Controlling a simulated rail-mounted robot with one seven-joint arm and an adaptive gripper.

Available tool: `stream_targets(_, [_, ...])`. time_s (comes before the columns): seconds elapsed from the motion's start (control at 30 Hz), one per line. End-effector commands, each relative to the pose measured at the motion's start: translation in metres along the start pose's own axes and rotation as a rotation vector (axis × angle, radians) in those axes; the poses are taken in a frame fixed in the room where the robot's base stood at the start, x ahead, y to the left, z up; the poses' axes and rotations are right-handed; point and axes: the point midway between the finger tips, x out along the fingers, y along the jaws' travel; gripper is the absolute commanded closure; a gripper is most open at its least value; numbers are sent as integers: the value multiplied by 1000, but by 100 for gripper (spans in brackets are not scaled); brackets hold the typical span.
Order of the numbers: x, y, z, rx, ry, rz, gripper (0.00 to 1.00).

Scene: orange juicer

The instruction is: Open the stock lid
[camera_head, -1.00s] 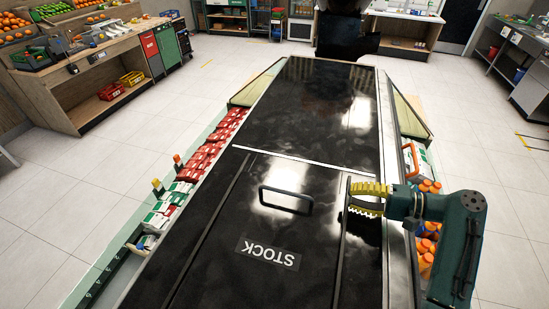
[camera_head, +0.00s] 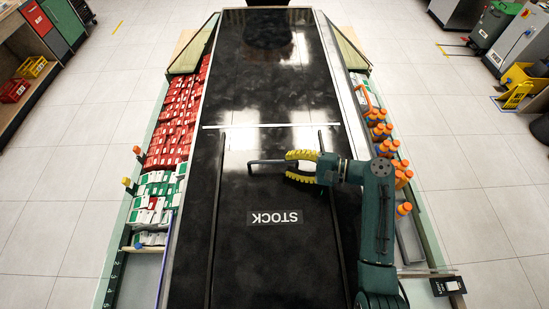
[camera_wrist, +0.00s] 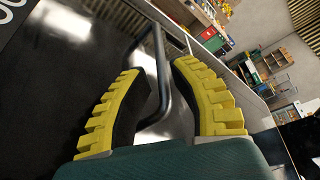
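The stock lid (camera_head: 272,260) is a flat black panel with a white "STOCK" label, lying shut and level on the black counter. Its dark bar handle (camera_head: 262,163) stands at the panel's far part. My gripper (camera_head: 287,166) has yellow ridged fingers and sits at the handle's right end, one finger on the far side and one on the near side. In the wrist view the handle (camera_wrist: 157,62) runs between the fingers of my gripper (camera_wrist: 156,68). The fingers are spread, with gaps beside the bar. My gripper partly hides the handle's right end in the head view.
Red and green-white cartons (camera_head: 170,140) fill the left side trough. Orange-capped bottles (camera_head: 381,130) stand along the right side, near my arm. A small label (camera_head: 448,286) is at the lower right. The counter (camera_head: 265,75) beyond the lid is clear.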

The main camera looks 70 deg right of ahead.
Motion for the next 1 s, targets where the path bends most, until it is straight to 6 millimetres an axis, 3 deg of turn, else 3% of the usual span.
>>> stream_targets(0.1, [25,-1,2,-1,-4,2,76])
stream_targets(0.3, [46,-1,0,-1,0,0,76])
stream_targets(0.57, [48,0,0,-1,0,-1,76])
stream_targets(0.6, [48,0,0,-1,0,-1,78])
stream_targets(0.73, [48,0,0,-1,0,-1,100])
stream_targets(1.0, [48,0,0,-1,1,-1,100])
